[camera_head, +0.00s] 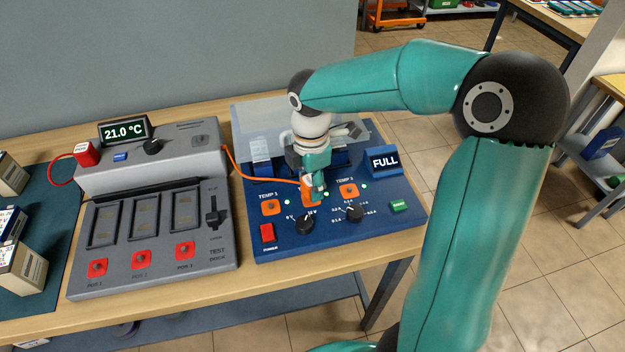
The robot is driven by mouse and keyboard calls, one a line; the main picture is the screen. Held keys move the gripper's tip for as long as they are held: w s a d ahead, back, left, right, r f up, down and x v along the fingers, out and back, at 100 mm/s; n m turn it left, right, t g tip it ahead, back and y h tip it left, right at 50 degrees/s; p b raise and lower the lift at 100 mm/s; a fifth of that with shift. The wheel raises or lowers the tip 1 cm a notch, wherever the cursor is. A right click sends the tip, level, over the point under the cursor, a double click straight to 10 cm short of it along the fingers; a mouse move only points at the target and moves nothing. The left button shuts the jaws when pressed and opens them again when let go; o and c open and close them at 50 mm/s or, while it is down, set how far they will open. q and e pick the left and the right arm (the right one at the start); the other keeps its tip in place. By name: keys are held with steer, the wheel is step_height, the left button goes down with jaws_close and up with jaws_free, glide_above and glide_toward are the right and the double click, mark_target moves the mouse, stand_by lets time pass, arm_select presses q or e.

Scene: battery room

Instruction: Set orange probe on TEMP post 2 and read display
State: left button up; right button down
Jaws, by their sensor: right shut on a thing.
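My right gripper (317,191) is shut on the orange probe (307,188) over the blue panel (262,182), between the orange TEMP 1 post (271,207) and another orange TEMP post (348,190) to the right. TEMP post 2 is hidden behind the gripper and probe, so I cannot tell whether the probe touches it. An orange cable (262,178) runs from the probe to the grey test unit (150,180). The display (123,132) on that unit reads 21.0 °C. My left gripper is not in view.
The blue panel carries a FULL display (384,161), black knobs (305,224), a red switch (267,232) and a clear raised cover (262,122). A red plug (86,153) stands on the grey unit. Boxes (20,268) lie at left. The wooden table (180,299) is bare in front.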

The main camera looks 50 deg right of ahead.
mark_target(309, 179)
steer(key=shift+f+b, duration=0.35)
steer(key=shift+f, duration=0.35)
steer(key=shift+w, duration=0.1)
stand_by(0.8)
steer(key=shift+f+b, duration=0.35)
steer(key=shift+f, duration=0.3)
steer(key=c, duration=0.9)
jaws_free()
steer(key=shift+c, duration=0.2)
steer(key=shift+r, duration=0.15)
step_height(309, 179, up, 11)
steer(key=p, duration=0.9)
steer(key=shift+w+p, duration=0.1)
steer(key=shift+p, duration=0.2)
